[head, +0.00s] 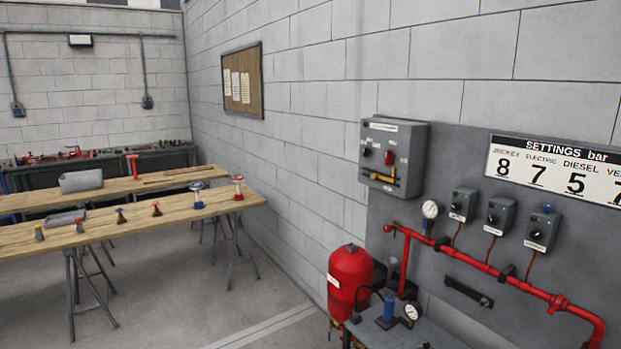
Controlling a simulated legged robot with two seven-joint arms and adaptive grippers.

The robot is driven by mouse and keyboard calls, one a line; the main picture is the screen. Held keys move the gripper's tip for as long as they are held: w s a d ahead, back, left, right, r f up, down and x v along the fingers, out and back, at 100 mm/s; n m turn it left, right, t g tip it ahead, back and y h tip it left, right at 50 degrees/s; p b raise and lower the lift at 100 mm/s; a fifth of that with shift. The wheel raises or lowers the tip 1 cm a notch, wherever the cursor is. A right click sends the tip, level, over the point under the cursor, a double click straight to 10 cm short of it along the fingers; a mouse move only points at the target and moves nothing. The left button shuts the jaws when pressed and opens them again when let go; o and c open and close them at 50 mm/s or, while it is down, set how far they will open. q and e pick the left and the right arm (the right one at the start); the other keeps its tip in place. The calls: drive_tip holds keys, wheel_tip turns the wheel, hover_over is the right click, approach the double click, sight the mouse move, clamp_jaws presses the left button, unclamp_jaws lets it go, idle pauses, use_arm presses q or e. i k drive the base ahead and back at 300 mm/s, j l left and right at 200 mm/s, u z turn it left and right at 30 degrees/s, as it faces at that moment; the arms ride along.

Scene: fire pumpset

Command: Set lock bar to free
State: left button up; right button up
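A grey control box (394,158) is mounted on the grey panel at right centre. It has a black knob, a red rotary handle (390,158) and, near its bottom, a yellow bar (382,178) that looks like the lock bar. The yellow bar lies roughly level, with a small fitting at its right end. Its markings are too small to read, so I cannot tell its setting. Neither of my grippers is in view.
The grey panel (440,160) also carries a red pipe (470,262), a gauge (430,209), several small switch boxes and a settings sign (556,168). A red tank (349,281) stands below the box. Wooden trestle tables (110,230) stand left; floor between is clear.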

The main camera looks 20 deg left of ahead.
sight(373, 177)
drive_tip(key=u, duration=0.2)
drive_tip(key=i+j+z, duration=0.2)
drive_tip(key=z, duration=0.3)
drive_tip(key=i+j+z, duration=0.2)
drive_tip(key=j+z, duration=0.25)
drive_tip(key=l, duration=0.15)
